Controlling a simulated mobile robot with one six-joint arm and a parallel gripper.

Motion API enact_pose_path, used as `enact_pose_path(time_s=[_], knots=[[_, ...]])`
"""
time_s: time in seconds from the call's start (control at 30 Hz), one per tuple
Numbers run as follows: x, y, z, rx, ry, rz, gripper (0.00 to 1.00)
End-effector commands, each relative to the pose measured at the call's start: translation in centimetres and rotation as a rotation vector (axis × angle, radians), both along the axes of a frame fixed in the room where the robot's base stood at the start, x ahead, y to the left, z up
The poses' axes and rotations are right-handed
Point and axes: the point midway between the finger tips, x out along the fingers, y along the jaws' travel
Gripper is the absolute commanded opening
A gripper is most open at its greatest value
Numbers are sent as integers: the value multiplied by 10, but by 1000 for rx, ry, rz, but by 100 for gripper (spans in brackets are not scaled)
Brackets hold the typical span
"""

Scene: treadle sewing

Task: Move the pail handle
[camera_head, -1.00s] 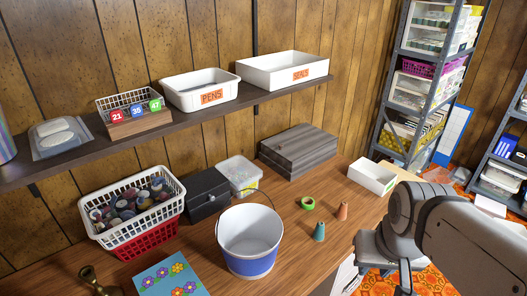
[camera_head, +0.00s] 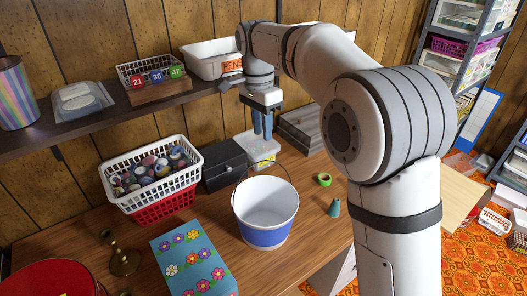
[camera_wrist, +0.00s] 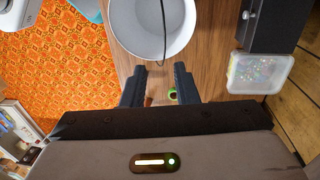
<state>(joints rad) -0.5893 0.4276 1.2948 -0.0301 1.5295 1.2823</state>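A white pail (camera_head: 262,199) with a blue band stands upright on the wooden table. Its thin dark wire handle (camera_head: 264,162) arches up over the back of the rim. In the wrist view the pail (camera_wrist: 132,25) opens toward the camera, and the handle (camera_wrist: 164,32) shows as a thin dark line across its mouth. My gripper (camera_head: 262,138) hangs fingers down, above and behind the pail in the head view. Its two dark fingers stand wide apart in the wrist view (camera_wrist: 158,72), with nothing between them. The handle lies beyond the fingertips, apparently not touching them.
A basket of yarn (camera_head: 150,180), a black box (camera_head: 223,165) and a clear tub (camera_head: 259,149) stand behind the pail. Green tape (camera_head: 323,179) and a teal cone (camera_head: 334,208) lie to its right. A flowered box (camera_head: 190,262) is at front left. A shelf (camera_head: 110,115) runs above.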

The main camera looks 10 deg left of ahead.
Motion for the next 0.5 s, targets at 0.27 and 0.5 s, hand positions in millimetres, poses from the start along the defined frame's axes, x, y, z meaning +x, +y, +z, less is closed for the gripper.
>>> enact_pose_path(time_s=[0.27,0.5], knots=[[-1,9,-25,-10,5,-22,27],[-4,5,-63,-9,5,-20,27]])
